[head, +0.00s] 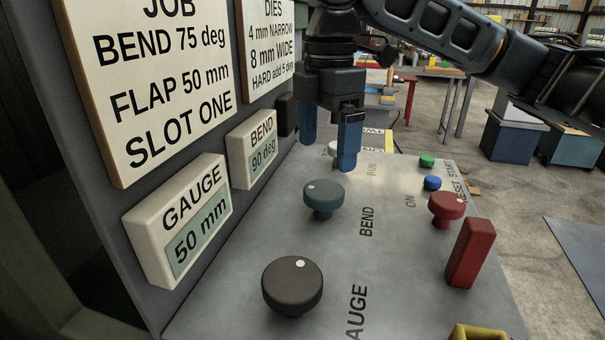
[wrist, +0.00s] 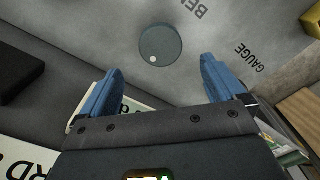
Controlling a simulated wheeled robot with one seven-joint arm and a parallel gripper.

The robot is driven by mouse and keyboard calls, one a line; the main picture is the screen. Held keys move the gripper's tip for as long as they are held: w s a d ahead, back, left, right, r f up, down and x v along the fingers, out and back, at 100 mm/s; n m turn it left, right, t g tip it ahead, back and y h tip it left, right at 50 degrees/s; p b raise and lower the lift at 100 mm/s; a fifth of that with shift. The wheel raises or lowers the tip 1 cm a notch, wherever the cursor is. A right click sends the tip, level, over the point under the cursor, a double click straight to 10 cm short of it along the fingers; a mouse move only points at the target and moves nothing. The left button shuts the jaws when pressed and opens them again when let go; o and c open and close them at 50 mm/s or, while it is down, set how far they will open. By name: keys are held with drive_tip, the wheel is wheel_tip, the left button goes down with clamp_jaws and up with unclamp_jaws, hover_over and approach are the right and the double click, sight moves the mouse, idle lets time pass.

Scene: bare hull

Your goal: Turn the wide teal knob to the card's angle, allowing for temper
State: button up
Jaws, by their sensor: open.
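The wide teal knob (head: 323,197) stands on the sloped grey panel, left of the printed word BEND. Its white dot sits on the upper left of its top face; the knob also shows in the wrist view (wrist: 161,45). My gripper (head: 328,143) is above the panel, behind the knob and apart from it. Its blue fingers are spread and empty in the wrist view (wrist: 157,78), with the knob beyond the fingertips. The job card (head: 155,75) reads BEND 75 deg, FLAP 50 mm, SLOT ONE. The BEND display (head: 257,150) reads 90 deg.
The dies card (head: 268,45) reads HARD add 5 deg, partly hidden by my arm. The gauge display (head: 185,222) reads 50 mm. A dark knob (head: 292,286) stands in front. A red knob (head: 446,207), red block (head: 470,252), blue button (head: 432,183) and green button (head: 426,160) stand right.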

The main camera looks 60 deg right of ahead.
sight(324, 189)
wheel_tip(324, 189, down, 8)
drive_tip(key=shift+r, duration=0.2)
idle(0.3)
drive_tip(key=c, duration=1)
